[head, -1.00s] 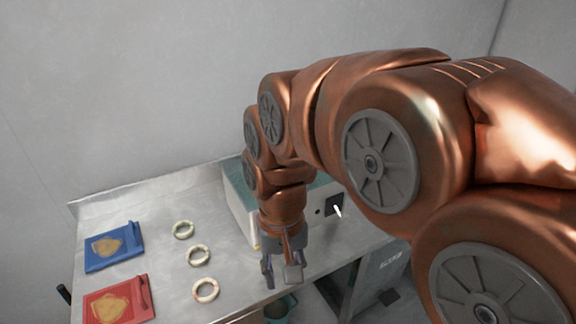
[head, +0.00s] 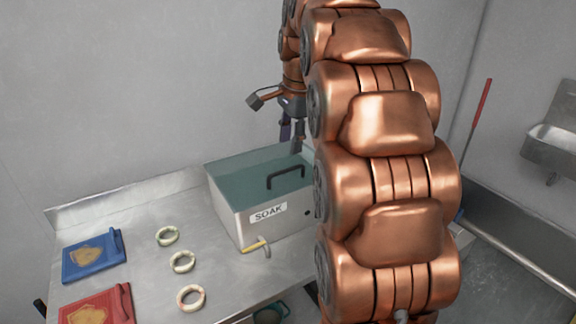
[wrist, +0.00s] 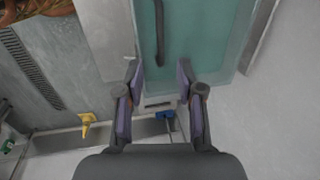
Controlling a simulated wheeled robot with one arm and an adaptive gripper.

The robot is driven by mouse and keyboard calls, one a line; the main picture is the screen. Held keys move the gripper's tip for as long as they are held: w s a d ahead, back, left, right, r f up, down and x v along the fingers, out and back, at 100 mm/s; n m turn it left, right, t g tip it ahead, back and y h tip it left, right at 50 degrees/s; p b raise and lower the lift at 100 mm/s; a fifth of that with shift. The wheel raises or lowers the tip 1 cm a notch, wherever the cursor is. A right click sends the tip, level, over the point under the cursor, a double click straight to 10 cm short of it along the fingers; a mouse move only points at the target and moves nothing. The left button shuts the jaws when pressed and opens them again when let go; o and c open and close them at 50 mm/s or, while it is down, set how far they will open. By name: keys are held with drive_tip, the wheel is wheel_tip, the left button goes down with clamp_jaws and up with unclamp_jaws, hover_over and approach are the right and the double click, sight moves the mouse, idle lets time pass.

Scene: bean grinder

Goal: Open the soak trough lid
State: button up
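The soak trough (head: 240,213) is a grey metal box labelled SOAK, standing on the metal bench. Its teal see-through lid (head: 235,172) lies closed on top and has a dark bar handle (head: 286,176). In the wrist view the lid (wrist: 205,40) and its handle (wrist: 159,35) show at the top. My gripper (head: 291,140) is above the far right part of the trough, apart from the handle. In the wrist view my gripper (wrist: 158,78) is open and empty, its fingers spread either side of the handle's line. My arm hides the trough's right end.
A yellow-handled tap (head: 255,246) sticks out at the trough's front. Several pale rings, including one ring (head: 183,262), lie left of it. A blue board (head: 80,258) and a red board (head: 85,308) lie farther left. A sink (head: 555,140) is at the right.

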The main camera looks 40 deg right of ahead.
sight(288, 170)
drive_tip(key=shift+w+d+f+p, duration=0.1)
drive_tip(key=shift+w+f+p, duration=0.15)
drive_tip(key=shift+f, duration=1)
drive_tip(key=shift+w+a+f+p, duration=0.1)
drive_tip(key=shift+w+f+p, duration=0.15)
drive_tip(key=shift+f, duration=1)
drive_tip(key=shift+w+d+f+p, duration=0.1)
drive_tip(key=shift+w+f+p, duration=0.15)
drive_tip(key=shift+f, duration=1)
clamp_jaws()
